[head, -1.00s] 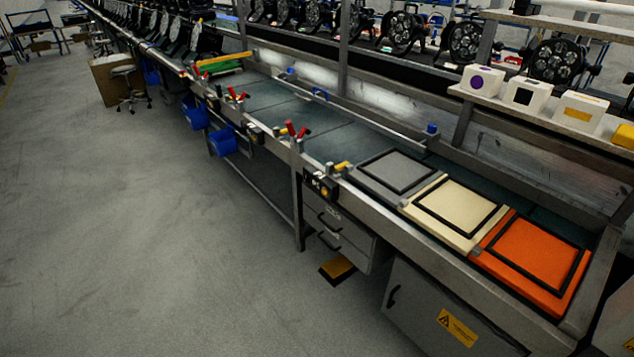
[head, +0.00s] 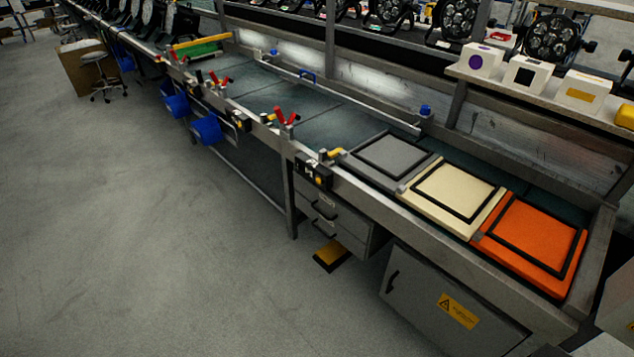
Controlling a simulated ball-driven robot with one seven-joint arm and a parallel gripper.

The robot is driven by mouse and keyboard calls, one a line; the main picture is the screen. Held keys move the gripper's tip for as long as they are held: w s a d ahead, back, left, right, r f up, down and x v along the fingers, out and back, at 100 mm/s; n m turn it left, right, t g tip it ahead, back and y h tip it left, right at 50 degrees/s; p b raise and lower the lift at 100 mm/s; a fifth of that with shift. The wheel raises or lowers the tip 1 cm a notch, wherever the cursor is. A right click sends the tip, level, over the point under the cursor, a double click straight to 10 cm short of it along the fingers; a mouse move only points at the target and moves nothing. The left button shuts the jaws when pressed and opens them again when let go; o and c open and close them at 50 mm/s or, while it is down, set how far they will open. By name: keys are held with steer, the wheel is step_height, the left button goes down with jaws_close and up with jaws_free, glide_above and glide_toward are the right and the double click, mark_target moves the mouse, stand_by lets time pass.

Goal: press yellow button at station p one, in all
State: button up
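A small black control box (head: 313,172) is fixed to the front edge of the long workbench (head: 369,210), left of the grey pad. A small yellow spot on it may be a button, but it is too small to be sure. A similar dark box (head: 237,123) with a yellowish spot sits farther along the same edge, and more fittings follow it. I cannot read any station label, so I cannot tell which box is station p one. My gripper is not in view.
Grey (head: 390,160), cream (head: 452,191) and orange (head: 529,245) pads lie on the bench. Red-handled clamps (head: 285,116) stand on its edge. Blue bins (head: 206,130) hang in front. A yellow-topped pedal (head: 331,254) sits on the floor. Open floor (head: 130,240) lies to the left.

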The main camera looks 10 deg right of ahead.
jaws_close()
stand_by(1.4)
